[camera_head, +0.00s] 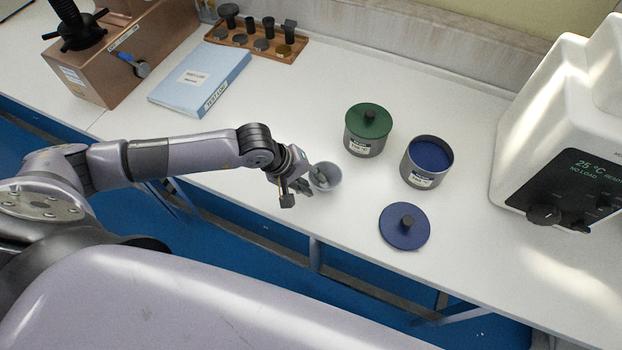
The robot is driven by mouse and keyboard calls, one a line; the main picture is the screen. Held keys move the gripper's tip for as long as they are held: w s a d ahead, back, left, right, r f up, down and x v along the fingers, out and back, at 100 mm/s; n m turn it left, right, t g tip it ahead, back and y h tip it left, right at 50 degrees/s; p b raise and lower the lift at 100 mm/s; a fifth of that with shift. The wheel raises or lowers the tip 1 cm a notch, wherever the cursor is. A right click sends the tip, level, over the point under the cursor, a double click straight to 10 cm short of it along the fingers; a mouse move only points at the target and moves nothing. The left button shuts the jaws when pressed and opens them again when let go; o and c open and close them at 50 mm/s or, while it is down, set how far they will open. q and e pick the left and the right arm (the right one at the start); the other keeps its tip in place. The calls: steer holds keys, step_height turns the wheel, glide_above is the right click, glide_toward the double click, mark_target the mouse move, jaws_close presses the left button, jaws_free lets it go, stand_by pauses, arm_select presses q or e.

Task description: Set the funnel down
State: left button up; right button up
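The funnel (333,180) is a small light-grey cup-like piece with its wide mouth up, near the front edge of the white bench. My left gripper (312,182) reaches it from the left, with dark fingers at its left rim. One finger appears to be inside the mouth and the other outside, so the gripper looks shut on the rim. The funnel's lower part is hidden, and I cannot tell whether it touches the bench. My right gripper is not in view.
Right of the funnel stand a green-lidded can (363,139) and an open can with blue contents (423,175). A blue lid (404,228) lies in front. A white tester (560,130) stands at right. A blue binder (200,78) and wooden tray (283,57) lie behind.

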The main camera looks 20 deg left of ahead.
arm_select(q)
steer(key=shift+r, duration=0.2)
steer(key=shift+a+r, duration=0.15)
steer(key=shift+r, duration=0.1)
steer(key=b+v, duration=0.1)
steer(key=v, duration=1)
steer(key=shift+s+b, duration=0.15)
steer(key=shift+b, duration=0.15)
steer(key=shift+r, duration=0.1)
